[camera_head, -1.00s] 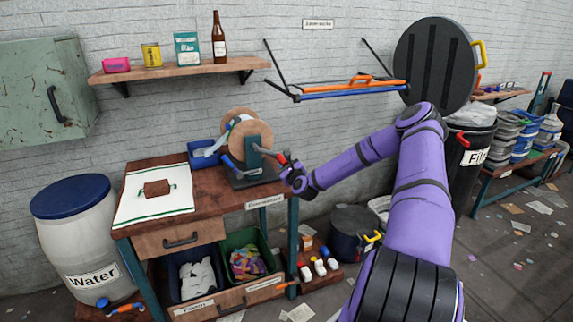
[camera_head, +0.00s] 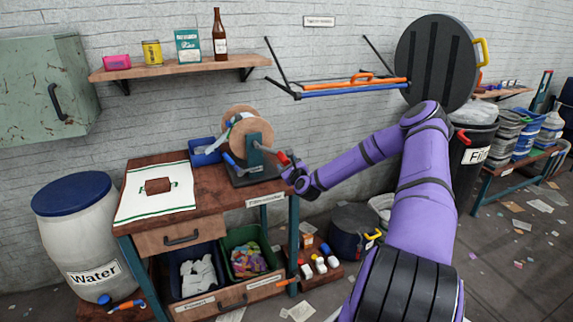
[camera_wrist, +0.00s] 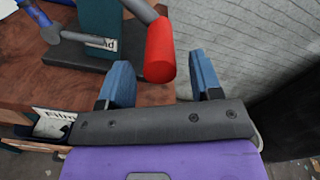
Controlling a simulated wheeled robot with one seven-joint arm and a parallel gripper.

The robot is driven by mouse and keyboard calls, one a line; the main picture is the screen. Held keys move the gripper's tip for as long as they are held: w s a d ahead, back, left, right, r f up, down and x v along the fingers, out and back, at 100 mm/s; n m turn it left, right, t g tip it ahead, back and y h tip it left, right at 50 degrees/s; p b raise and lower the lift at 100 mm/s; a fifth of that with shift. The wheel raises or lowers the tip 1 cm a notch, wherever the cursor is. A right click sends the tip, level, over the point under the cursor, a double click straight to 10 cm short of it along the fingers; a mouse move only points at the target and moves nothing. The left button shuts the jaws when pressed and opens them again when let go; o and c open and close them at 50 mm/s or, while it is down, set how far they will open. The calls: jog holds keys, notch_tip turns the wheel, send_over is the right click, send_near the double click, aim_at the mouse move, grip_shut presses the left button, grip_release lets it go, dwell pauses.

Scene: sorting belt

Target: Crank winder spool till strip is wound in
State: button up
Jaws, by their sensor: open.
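The winder stands at the back right of the workbench, with its brown round-sided spool (camera_head: 258,134) on a dark teal post (camera_head: 254,152). A grey crank arm ends in a red grip (camera_head: 282,157) on the spool's right side; the red grip also shows large in the wrist view (camera_wrist: 160,50). A pale strip (camera_head: 236,121) shows at the spool; how much is wound cannot be told. My gripper (camera_head: 292,170) is just right of the red grip. In the wrist view its blue fingers (camera_wrist: 160,72) are open, with the red grip's end between and just ahead of them, apparently untouched.
A second lever with a blue grip (camera_head: 231,161) is on the winder's left. A blue bin (camera_head: 206,158) stands behind it. A white cloth (camera_head: 132,208) with a brown patch lies on the bench's left. The wall is close behind the bench.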

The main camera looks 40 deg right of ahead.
jog(key=v, duration=0.9)
jog(key=shift+s, duration=0.25)
